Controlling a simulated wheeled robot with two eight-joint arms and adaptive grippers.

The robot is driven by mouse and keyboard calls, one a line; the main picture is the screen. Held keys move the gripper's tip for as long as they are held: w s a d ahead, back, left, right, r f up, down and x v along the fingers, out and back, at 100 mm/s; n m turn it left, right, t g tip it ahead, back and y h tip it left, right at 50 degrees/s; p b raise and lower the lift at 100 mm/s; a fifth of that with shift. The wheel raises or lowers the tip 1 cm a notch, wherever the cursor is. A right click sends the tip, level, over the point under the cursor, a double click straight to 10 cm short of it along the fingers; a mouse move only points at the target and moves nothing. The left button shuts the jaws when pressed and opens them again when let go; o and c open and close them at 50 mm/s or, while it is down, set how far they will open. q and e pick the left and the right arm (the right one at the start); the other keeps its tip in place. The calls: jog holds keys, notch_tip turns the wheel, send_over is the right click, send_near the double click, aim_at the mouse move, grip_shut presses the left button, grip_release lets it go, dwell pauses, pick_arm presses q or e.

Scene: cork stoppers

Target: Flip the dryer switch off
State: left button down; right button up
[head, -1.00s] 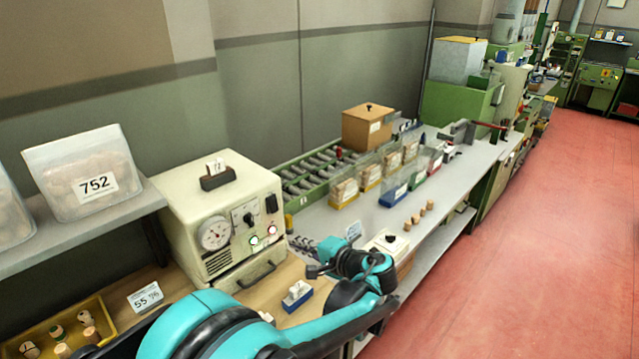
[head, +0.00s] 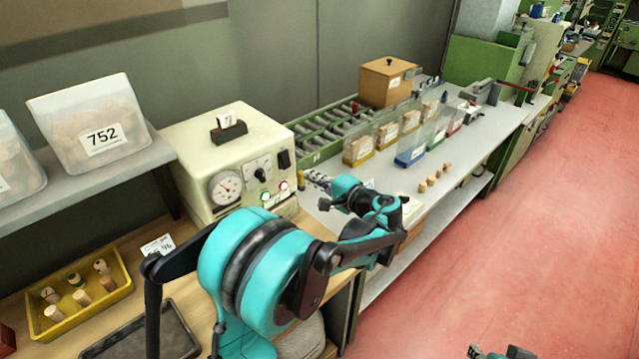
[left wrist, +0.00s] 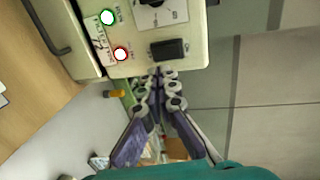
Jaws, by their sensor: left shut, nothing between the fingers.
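The cream dryer (head: 190,138) stands on the wooden bench, with a gauge, a dial and two lamps ringed green and red on its front. Its black rocker switch (head: 285,159) is at the front's upper right; it also shows in the left wrist view (left wrist: 170,49). I cannot tell which way it is tipped. My left gripper (head: 308,178) is shut and empty, just right of the dryer front. In the left wrist view its fingertips (left wrist: 158,74) lie just below the switch in the picture; contact cannot be told.
A yellow tray (head: 118,267) of stoppers and a dark tray (head: 150,335) lie on the bench at left. A shelf with clear bins (head: 92,125) is above. Right of the dryer are a roller conveyor (head: 330,128), a wooden box (head: 388,82) and several sample holders.

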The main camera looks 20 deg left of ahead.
aim_at(287, 166)
pick_arm(q)
jog(key=b+x, duration=0.1)
jog(key=x, duration=0.7)
jog(key=shift+w+a+b, duration=0.1)
jog(key=shift+b, duration=0.3)
pick_arm(e)
notch_tip(287, 166, down, 2)
jog(key=shift+f, duration=0.1)
pick_arm(q)
jog(key=shift+f, duration=0.1)
jog(key=shift+w+a+f+y+b, duration=0.1)
jog(key=shift+a+f+y+b, duration=0.3)
jog(key=shift+b, duration=0.6)
jog(key=shift+d+r, duration=0.1)
jog(key=shift+r, duration=0.15)
pick_arm(e)
jog(key=shift+f, duration=0.8)
pick_arm(q)
jog(key=shift+f, duration=0.1)
